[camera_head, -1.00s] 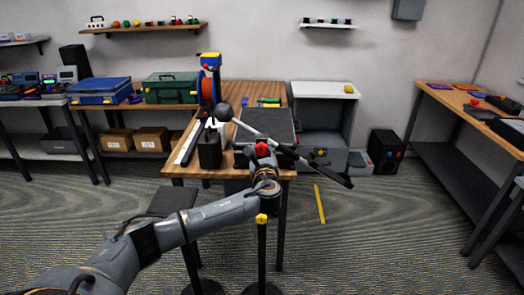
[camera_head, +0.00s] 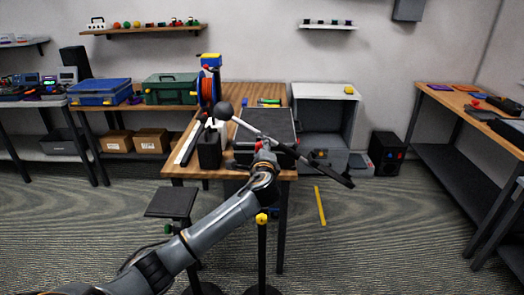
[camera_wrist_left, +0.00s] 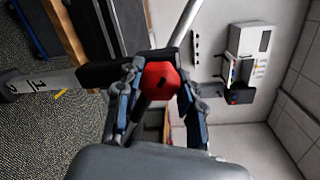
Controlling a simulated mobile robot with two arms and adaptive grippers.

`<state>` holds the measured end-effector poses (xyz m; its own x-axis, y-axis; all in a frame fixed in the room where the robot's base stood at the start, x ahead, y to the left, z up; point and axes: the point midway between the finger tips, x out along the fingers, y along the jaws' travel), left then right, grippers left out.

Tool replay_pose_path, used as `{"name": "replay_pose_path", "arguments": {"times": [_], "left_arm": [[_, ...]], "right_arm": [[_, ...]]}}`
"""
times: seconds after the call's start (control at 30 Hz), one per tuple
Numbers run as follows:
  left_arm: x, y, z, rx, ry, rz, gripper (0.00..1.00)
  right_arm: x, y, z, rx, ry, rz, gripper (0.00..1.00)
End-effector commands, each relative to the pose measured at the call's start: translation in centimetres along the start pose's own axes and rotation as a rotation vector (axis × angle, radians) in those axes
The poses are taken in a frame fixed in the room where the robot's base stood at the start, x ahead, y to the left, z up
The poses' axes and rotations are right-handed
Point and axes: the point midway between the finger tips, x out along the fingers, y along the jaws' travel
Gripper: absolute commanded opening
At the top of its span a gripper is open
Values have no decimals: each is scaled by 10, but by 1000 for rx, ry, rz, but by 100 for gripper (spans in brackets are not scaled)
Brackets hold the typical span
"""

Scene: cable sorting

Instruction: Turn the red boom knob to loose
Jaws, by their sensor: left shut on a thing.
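The red boom knob (camera_wrist_left: 160,80) sits between the two fingers of my left gripper (camera_wrist_left: 158,88) in the left wrist view. The fingers touch it on both sides, and a small dark mark shows on its face. In the head view the left gripper (camera_head: 264,158) is at the boom joint, and only a bit of red shows there. The boom (camera_head: 262,135) is a slanted rod with a dark ball at its upper left and a dark bar at its lower right. My right gripper is in neither view.
The wooden table (camera_head: 180,168) behind the boom bears a reel stand (camera_head: 208,90) and a black block (camera_head: 209,150). A stool-like stand (camera_head: 171,202) and a pole with a yellow knob (camera_head: 262,218) stand near my arm. The floor to the right is mostly clear.

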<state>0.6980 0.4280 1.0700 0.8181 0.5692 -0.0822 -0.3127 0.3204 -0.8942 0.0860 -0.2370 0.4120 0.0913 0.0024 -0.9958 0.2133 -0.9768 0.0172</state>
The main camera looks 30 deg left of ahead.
Motion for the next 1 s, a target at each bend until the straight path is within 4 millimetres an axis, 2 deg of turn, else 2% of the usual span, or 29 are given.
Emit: {"name": "replay_pose_path", "arguments": {"times": [0.5,1.0], "left_arm": [[0,2,0,-442,43,8,6],[0,1,1,-618,60,11,6]], "right_arm": [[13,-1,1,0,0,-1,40],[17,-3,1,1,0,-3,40]]}}
